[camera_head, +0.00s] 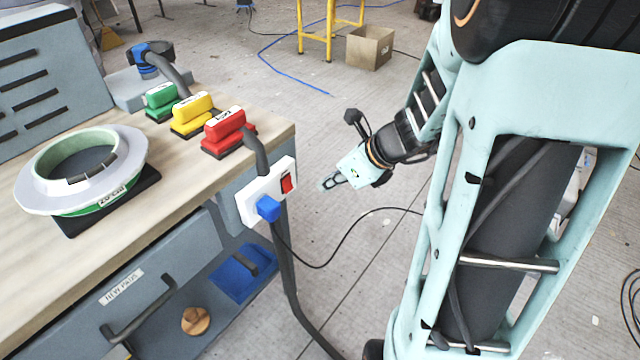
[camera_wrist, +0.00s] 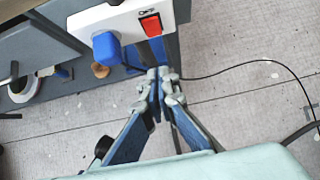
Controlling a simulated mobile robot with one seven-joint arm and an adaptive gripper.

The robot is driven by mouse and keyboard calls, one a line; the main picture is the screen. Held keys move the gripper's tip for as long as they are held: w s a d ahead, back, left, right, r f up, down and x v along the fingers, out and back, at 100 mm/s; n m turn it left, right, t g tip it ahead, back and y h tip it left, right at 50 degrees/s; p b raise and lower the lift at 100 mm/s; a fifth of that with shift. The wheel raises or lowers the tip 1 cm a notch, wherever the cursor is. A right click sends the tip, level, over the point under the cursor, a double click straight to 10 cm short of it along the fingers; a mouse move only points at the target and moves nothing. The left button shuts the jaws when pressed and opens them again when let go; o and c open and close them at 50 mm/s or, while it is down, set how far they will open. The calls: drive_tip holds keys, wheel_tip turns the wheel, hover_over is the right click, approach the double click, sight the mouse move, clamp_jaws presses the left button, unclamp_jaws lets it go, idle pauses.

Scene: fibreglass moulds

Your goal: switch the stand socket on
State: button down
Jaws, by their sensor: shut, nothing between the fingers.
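The stand socket (camera_head: 252,201) is a white box at the right front corner of the workbench. A blue plug (camera_head: 268,208) sits in it, and a red rocker switch (camera_head: 287,183) is at its right end. In the wrist view the socket (camera_wrist: 97,19) is at the top, with the plug (camera_wrist: 106,48) and the red switch (camera_wrist: 151,25) beside the word OFF. My gripper (camera_head: 328,183) is to the right of the socket, apart from it. In the wrist view my gripper's fingertips (camera_wrist: 159,75) are together and empty, below the switch in the picture.
A black cable (camera_head: 350,228) runs from the socket area across the floor. The workbench (camera_head: 75,255) holds a ring mould (camera_head: 128,150) and green, yellow and red handled blocks (camera_head: 228,132). A cardboard box (camera_head: 369,48) stands on the floor behind. Floor right of the bench is mostly clear.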

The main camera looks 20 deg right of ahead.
sight(288, 184)
drive_tip(key=w+a+f+b, duration=0.3)
drive_tip(key=w+a+f, duration=0.2)
drive_tip(key=w+f, duration=0.1)
drive_tip(key=shift+w+a+f, duration=0.15)
drive_tip(key=shift+w+f, duration=0.25)
drive_tip(key=shift+w, duration=0.15)
drive_tip(key=shift+w+a+f, duration=0.1)
drive_tip(key=shift+w, duration=0.1)
